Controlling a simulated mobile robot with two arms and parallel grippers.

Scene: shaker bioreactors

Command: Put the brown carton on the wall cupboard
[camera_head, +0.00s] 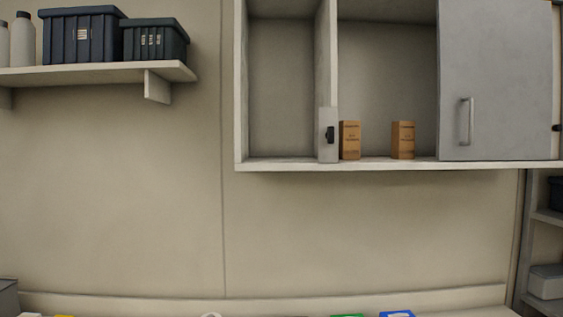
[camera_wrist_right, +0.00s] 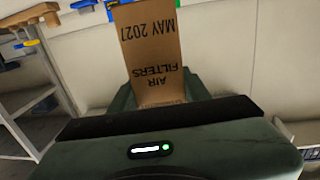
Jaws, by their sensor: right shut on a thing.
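The brown carton (camera_wrist_right: 152,45) shows in the right wrist view, with "AIR FILTERS MAY 2027" printed upside down on its face. My right gripper (camera_wrist_right: 158,92) is shut on its lower end; its top end runs out of the picture. The wall cupboard (camera_head: 241,90) hangs at the upper right in the head view. Its left and middle bays are open, and a grey door (camera_head: 495,80) covers the right part. Neither gripper shows in the head view, and my left gripper is in no view.
Two small brown boxes (camera_head: 349,140) (camera_head: 403,140) stand on the cupboard floor in the middle bay. A grey post with a black catch (camera_head: 328,135) stands at their left. The left bay is empty. A wall shelf (camera_head: 100,75) holds dark bins and bottles.

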